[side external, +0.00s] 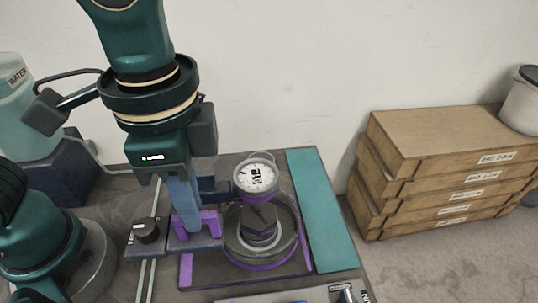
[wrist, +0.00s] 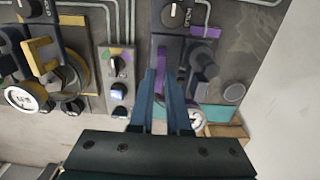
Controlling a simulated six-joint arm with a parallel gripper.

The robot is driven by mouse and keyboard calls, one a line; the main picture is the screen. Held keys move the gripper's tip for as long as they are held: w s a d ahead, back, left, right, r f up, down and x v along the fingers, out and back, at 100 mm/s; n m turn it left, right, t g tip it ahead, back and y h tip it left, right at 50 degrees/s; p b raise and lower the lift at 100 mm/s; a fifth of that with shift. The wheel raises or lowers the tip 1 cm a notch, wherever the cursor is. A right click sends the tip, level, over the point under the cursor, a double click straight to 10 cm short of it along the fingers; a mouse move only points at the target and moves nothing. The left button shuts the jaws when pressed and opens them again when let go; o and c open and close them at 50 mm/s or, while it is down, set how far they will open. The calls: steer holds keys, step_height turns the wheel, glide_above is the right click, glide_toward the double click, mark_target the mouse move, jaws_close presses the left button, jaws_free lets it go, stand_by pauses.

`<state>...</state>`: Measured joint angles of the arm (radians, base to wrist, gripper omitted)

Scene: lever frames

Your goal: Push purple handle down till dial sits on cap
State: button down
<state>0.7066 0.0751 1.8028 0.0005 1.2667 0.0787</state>
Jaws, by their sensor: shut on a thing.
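My gripper (side external: 187,226) points down and is shut on the purple handle (side external: 211,224) at the left of the lever frame. In the wrist view, the purple handle (wrist: 162,58) lies between the two blue fingers of my gripper (wrist: 163,78). The white-faced round dial (side external: 256,177) stands to the right of the handle, above a dark cap-like piece (side external: 259,222) inside a round, purple-edged base. I cannot tell whether the dial touches the cap. In the wrist view, the dial (wrist: 196,117) is partly hidden behind a finger.
A black knob (side external: 146,229) sits left of my gripper. A teal strip (side external: 322,212) runs along the right of the frame. Stacked wooden boxes (side external: 438,165) stand farther right. The wrist view also shows a yellow lever frame (wrist: 40,50) with its own dial (wrist: 21,98).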

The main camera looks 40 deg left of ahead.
steer(key=shift+f, duration=1.2)
steer(key=c, duration=0.9)
jaws_free()
steer(key=shift+r, duration=0.1)
steer(key=shift+r, duration=2.5)
